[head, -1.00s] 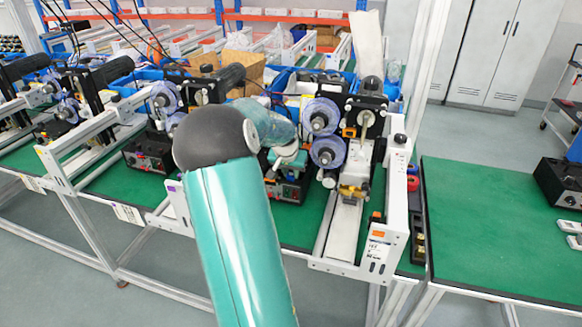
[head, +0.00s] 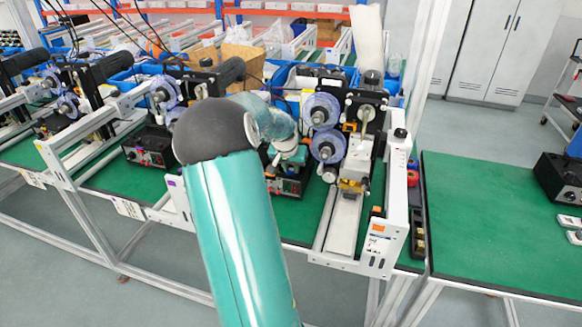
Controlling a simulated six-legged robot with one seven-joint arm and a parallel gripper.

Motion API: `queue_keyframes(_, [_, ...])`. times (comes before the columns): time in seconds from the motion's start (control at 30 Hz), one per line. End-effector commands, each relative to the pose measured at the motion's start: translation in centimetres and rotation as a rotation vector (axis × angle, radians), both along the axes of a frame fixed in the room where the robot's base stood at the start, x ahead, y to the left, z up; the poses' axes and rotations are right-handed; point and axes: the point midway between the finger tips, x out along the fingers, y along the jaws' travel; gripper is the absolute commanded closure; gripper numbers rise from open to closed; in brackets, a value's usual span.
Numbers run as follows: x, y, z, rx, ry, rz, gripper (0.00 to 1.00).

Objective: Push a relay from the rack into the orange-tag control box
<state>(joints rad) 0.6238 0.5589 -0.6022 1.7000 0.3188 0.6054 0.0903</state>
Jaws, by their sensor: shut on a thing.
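My gripper (head: 286,158) is at the end of my teal arm, just above a black control box (head: 287,184) on the green bench. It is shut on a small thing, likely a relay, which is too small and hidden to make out. I cannot tell whether that thing touches the box. My arm hides the box's left side, and I see no orange tag on it. An orange label (head: 377,226) shows on the white coder frame to the right. A narrow black rack (head: 417,238) with small red and blue blocks lies right of that frame.
The coder (head: 345,225) with blue-white reels (head: 322,110) stands close right of my gripper. Another control box (head: 150,148) is to the left, and one (head: 563,180) is on the right bench (head: 490,225), whose middle is clear. Blue bins and a cardboard box (head: 238,68) stand behind.

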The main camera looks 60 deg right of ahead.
Motion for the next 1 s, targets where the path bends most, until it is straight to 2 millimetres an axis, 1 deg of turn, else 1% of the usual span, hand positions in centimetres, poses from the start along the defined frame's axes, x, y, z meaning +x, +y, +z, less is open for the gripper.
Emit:
queue_keyframes(0.8, [-0.03,-0.02,-0.58,0.000,0.000,-0.001,1.00])
queue_keyframes(0.83, [-0.03,-0.02,-0.57,0.000,0.000,-0.001,0.72])
queue_keyframes(0.93, [-0.02,-0.01,-0.56,0.000,0.000,-0.001,0.52])
queue_keyframes(1.0, [-0.02,-0.01,-0.56,0.000,0.000,0.000,0.52])
